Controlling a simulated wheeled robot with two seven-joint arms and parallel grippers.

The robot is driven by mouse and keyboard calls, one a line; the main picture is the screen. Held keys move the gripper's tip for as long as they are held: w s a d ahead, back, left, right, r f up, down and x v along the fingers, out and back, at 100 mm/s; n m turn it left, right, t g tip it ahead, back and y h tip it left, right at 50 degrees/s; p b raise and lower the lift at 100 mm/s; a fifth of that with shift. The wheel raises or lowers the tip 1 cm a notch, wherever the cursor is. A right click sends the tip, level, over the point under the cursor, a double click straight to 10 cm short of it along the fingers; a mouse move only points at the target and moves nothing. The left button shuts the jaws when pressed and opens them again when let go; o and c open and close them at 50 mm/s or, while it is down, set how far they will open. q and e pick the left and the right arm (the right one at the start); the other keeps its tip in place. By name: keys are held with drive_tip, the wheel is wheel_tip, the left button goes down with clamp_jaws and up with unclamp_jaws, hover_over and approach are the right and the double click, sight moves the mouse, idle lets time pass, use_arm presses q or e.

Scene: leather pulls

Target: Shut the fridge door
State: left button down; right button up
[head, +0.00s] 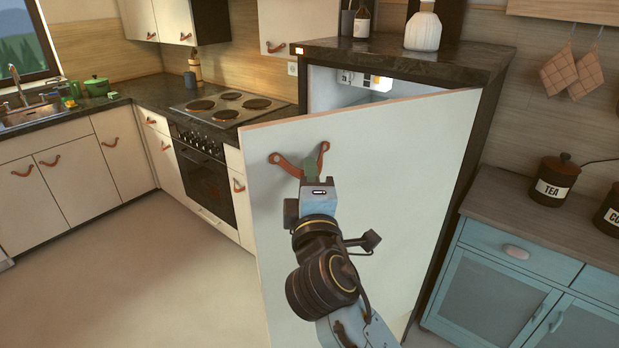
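The fridge door (390,150) is a large cream panel that stands ajar, its left edge swung out from the fridge cabinet. The lit fridge interior (325,88) shows above the door's top edge. A brown leather pull (288,164) is fixed near the door's upper left. My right gripper (311,168) is at this pull, in front of the door, and hides the pull's middle. Its fingertips are small and overlap the pull, so I cannot tell whether they are open or shut on it. My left gripper is not in view.
A stove (228,107) and cream cabinets line the left and back. A blue cabinet (505,254) stands right of the fridge, with a tea canister (553,181) on top. A white vase (423,31) stands on the fridge top. The floor (150,270) at the left is clear.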

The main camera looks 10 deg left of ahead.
drive_tip(key=shift+o, duration=1.1)
drive_tip(key=shift+s, duration=0.1)
drive_tip(key=b+v, duration=0.1)
drive_tip(key=v, duration=1.2)
drive_tip(key=shift+b, duration=0.3)
drive_tip(key=shift+s+f, duration=0.1)
drive_tip(key=shift+f, duration=0.05)
